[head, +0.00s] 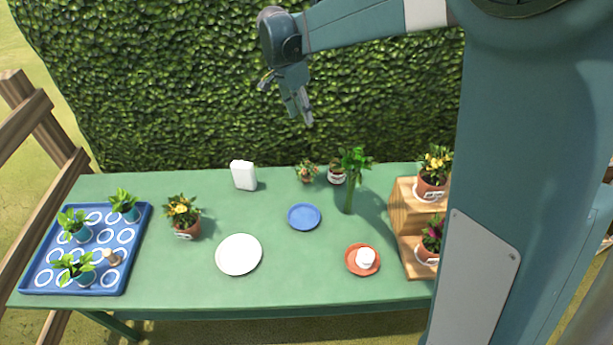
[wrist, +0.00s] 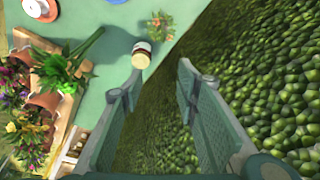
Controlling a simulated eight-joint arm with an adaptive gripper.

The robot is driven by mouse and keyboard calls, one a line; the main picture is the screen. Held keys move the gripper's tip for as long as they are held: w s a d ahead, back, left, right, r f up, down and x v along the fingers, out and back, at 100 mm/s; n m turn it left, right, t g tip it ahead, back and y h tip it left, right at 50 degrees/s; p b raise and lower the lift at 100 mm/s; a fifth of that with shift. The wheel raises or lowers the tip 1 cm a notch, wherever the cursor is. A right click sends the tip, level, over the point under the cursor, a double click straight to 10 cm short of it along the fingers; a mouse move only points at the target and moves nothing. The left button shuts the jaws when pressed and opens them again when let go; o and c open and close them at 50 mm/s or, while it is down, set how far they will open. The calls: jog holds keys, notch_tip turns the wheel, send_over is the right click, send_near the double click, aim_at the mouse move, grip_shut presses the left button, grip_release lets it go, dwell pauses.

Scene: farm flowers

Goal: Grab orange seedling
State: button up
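A small plant with orange-tinted blooms (head: 306,172), likely the orange seedling, stands at the table's back edge. It also shows at the top of the wrist view (wrist: 159,27). A small pot with a white band (head: 337,176) stands just right of it, and in the wrist view this pot (wrist: 142,54) appears just beyond my finger tips. My gripper (head: 301,112) hangs in the air above the back of the table, in front of the hedge. In the wrist view my gripper (wrist: 158,78) has its fingers apart with nothing between them.
A tall green plant (head: 349,185) and a wooden step stand (head: 407,223) with potted flowers are on the right. A blue plate (head: 304,217), white plate (head: 239,255) and white box (head: 243,175) are on the table (head: 200,283). A blue tray (head: 137,250) holds several seedlings at left.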

send_over(306, 168)
jog(key=s+a, duration=0.1)
jog(key=s, duration=0.1)
notch_tip(306, 168, down, 20)
jog(key=shift+w+a, duration=0.15)
jog(key=shift+w, duration=0.1)
jog(key=shift+f, duration=0.15)
jog(key=shift+x, duration=1.25)
jog(key=shift+b+x, duration=0.8)
jog(key=shift+x, duration=1.8)
jog(key=shift+w, duration=0.15)
jog(key=c, duration=0.5)
